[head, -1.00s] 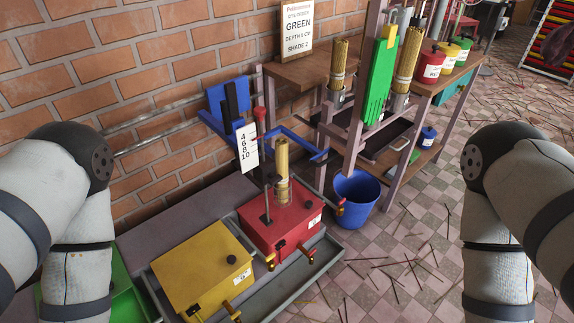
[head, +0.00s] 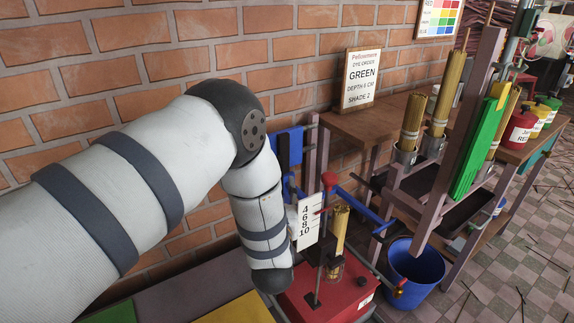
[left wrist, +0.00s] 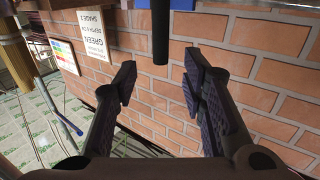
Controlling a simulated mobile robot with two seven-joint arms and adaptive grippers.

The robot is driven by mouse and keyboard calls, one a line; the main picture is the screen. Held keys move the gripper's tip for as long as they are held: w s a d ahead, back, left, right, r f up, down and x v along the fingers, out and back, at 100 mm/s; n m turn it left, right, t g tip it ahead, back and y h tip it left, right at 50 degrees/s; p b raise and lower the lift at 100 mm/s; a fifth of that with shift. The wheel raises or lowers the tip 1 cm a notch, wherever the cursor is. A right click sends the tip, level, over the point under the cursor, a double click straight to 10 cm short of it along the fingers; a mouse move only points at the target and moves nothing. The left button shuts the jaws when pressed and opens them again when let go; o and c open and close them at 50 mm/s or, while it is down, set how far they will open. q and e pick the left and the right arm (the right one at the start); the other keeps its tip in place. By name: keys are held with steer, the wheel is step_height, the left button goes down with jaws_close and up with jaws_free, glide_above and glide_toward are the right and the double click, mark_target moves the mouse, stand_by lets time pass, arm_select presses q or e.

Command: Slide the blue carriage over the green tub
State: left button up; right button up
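The blue carriage (head: 287,147) is on its rail against the brick wall, above the red tub (head: 325,296). Its blue arm reaches right, and a bundle of sticks (head: 340,228) hangs over the red tub. The green tub (head: 112,313) shows only a corner at the bottom left edge. My left arm crosses in front of the carriage and hides part of it. My left gripper (left wrist: 159,76) is open in the left wrist view, with a dark upright rod (left wrist: 160,32) near and between its fingertips. The fingers seem not to touch it. My right gripper is out of view.
The yellow tub (head: 240,311) lies between the green and red tubs. A white depth scale (head: 309,222) hangs beside the sticks. A blue bucket (head: 414,264) stands on the floor to the right. A wooden table (head: 395,112) with a sign (head: 361,79) is behind.

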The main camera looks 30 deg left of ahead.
arm_select(q)
steer(key=x, duration=0.4)
steer(key=b+x, duration=0.1)
steer(key=x, duration=0.2)
steer(key=shift+w+a+f, duration=0.25)
steer(key=shift+w, duration=0.05)
steer(key=shift+w+a+r, duration=0.15)
steer(key=shift+w+a, duration=0.15)
steer(key=shift+w, duration=0.25)
jaws_close()
